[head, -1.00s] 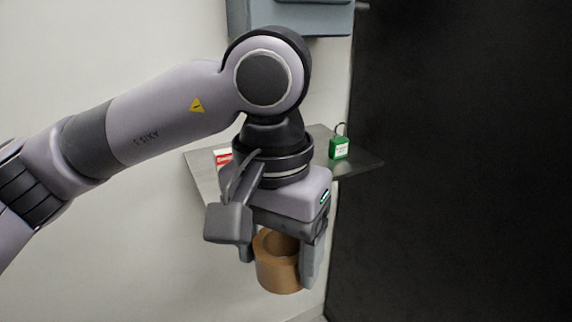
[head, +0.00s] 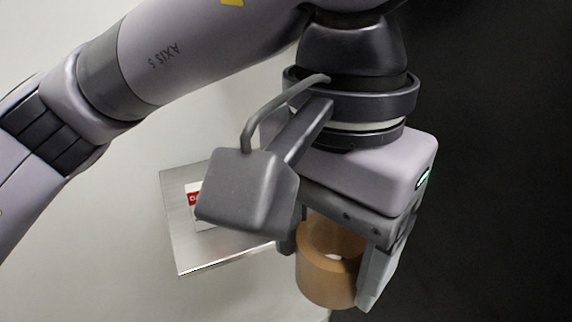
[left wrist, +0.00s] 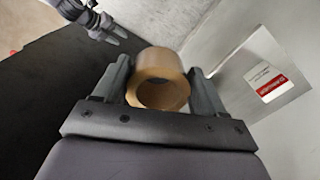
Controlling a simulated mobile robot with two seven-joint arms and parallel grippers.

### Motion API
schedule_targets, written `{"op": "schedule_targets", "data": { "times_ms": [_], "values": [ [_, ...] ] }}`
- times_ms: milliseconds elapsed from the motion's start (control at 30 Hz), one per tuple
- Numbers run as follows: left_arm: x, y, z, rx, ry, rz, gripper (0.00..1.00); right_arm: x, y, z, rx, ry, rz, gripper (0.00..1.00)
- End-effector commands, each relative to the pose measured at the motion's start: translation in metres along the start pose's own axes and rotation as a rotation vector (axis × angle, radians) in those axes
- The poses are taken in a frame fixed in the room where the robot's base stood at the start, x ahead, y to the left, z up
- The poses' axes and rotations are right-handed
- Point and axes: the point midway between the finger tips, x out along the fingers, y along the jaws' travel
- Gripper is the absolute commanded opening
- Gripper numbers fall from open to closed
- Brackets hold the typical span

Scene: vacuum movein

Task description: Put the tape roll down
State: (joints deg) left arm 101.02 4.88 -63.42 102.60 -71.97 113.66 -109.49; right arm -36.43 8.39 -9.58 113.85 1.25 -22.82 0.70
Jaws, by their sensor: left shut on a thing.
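The brown tape roll (head: 325,284) is held between the two fingers of my left gripper (head: 328,262) in the head view. My left gripper is shut on it and points downward. In the left wrist view the tape roll (left wrist: 158,62) sits between the fingertips with its round opening facing the camera. The roll is in the air, in front of and to the right of a metal shelf (head: 190,250) in the head view.
The metal shelf is fixed at a pale wall (head: 140,185). A red and white label or card (head: 194,198) lies on it, partly hidden by my wrist. It also shows in the left wrist view (left wrist: 268,83). A dark surface (head: 500,180) fills the right side.

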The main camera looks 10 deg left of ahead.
Motion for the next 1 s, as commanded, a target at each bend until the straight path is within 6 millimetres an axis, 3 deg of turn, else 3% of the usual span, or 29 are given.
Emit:
{"op": "schedule_targets", "data": {
  "times_ms": [400,700,767,833,1000],
  "values": [
    [-0.002,-0.102,-0.041,-0.011,-0.003,0.002,0.38,-0.011,-0.001,-0.003,-0.004,-0.011,0.001,0.43],
    [-0.002,-0.166,-0.068,-0.009,-0.002,0.001,0.38,-0.016,0.001,-0.008,-0.005,-0.006,0.009,0.43],
    [-0.001,-0.176,-0.071,-0.008,-0.003,0.001,0.38,-0.016,0.001,-0.007,-0.006,-0.009,0.01,0.43],
    [0.014,-0.174,-0.071,-0.001,-0.006,0.0,0.38,-0.015,0.002,-0.005,-0.007,-0.01,0.011,0.43],
    [0.03,-0.174,-0.071,-0.003,-0.002,0.0,0.38,-0.016,0.002,-0.006,-0.007,-0.009,0.012,0.43]
  ]
}}
